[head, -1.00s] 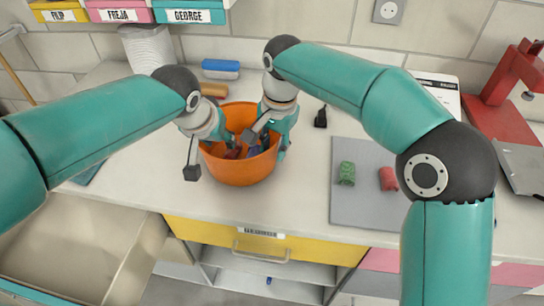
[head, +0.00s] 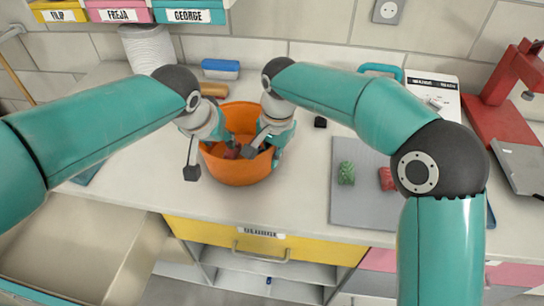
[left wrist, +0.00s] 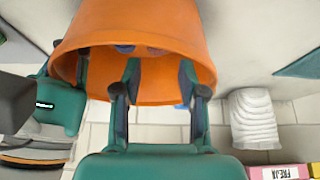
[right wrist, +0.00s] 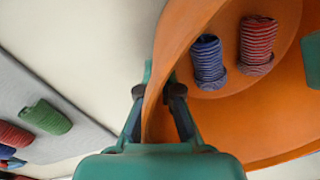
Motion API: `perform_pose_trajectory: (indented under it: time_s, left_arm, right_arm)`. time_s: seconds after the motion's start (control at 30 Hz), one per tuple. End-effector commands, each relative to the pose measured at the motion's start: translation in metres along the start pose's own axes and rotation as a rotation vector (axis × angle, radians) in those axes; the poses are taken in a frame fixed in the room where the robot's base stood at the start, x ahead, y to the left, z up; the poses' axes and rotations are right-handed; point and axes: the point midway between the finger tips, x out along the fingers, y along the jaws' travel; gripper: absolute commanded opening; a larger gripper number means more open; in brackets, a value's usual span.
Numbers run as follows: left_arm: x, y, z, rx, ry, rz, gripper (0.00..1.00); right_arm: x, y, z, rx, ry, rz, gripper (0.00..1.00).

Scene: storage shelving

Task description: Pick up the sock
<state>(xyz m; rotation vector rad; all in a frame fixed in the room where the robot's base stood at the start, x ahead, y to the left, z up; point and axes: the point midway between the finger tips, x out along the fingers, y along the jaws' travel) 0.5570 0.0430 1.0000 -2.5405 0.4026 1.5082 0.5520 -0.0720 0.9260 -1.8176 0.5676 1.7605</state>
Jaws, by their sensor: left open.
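Two striped socks lie inside the orange bucket (head: 240,173): a dark blue sock (right wrist: 208,62) and a red sock (right wrist: 257,45), both clear in the right wrist view. My left gripper (left wrist: 158,75) is open and empty at the bucket's mouth, with part of the interior showing beyond its fingers. My right gripper (right wrist: 159,75) straddles the bucket's rim, one finger outside and one inside, closed in on the wall. In the head view, a green sock (head: 346,173) and another red sock (head: 387,179) lie on the grey mat (head: 360,210).
A white paper roll (head: 147,48) and a blue-and-white container (head: 220,69) stand behind the bucket. A white appliance (head: 435,92) and a red stand (head: 500,95) are at the right. An open drawer (head: 85,245) juts out at front left. The counter before the bucket is clear.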

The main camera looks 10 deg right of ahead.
Motion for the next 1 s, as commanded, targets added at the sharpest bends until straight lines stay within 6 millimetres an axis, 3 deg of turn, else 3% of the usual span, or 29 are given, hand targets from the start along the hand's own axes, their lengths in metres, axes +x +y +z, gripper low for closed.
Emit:
perform_pose_trajectory:
  time_s: [0.23,0.3,0.43,0.8,1.0]
  left_arm:
    - [0.000,0.000,0.000,0.000,0.000,0.000,0.42]
    - [0.000,0.000,0.000,0.000,0.000,0.000,0.53]
    - [0.001,0.000,-0.004,0.005,-0.010,-0.007,0.55]
    - [0.003,0.001,-0.042,0.070,-0.150,-0.079,0.55]
    - [0.000,0.008,-0.052,0.116,-0.265,-0.103,0.55]
  right_arm:
    - [0.000,0.000,0.000,0.000,0.000,-0.001,0.00]
    - [0.000,0.000,0.000,0.000,0.000,-0.001,0.00]
    - [0.000,0.000,0.000,0.000,0.000,-0.001,0.00]
    - [0.000,0.000,0.000,0.000,0.000,-0.001,0.00]
    - [0.000,0.000,0.000,0.000,0.000,-0.001,0.00]
